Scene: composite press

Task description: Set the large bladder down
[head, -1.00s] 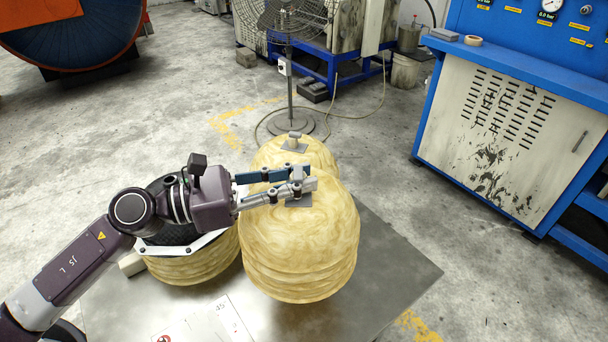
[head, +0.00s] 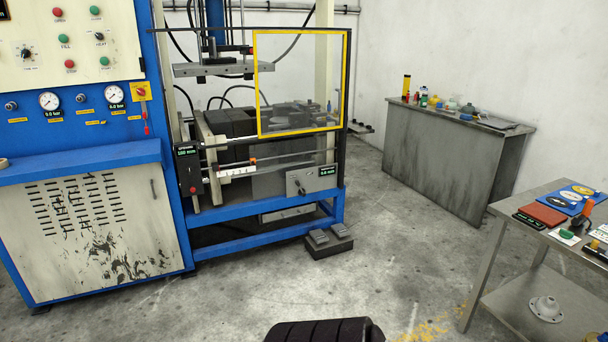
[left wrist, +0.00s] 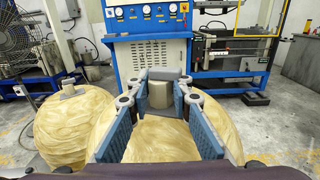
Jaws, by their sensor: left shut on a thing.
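My left gripper (left wrist: 162,90) shows only in the left wrist view, with its fingers closed around the grey fitting (left wrist: 160,96) on top of the large bladder (left wrist: 160,140). The bladder is cream-yellow, marbled and round, and lies below the fingers. Its underside is hidden, so I cannot tell whether it rests on anything. Another cream bladder (left wrist: 60,130) with a small grey fitting stands to the left. In the head view neither bladder shows. My right gripper is in neither view.
A blue control cabinet (head: 85,190) stands at the left of the head view, beside a press with a yellow-framed guard (head: 303,133). A foot pedal (head: 328,242) sits on the floor before it. A grey bench (head: 450,165) and a metal table (head: 545,200) are at the right. Floor between is open.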

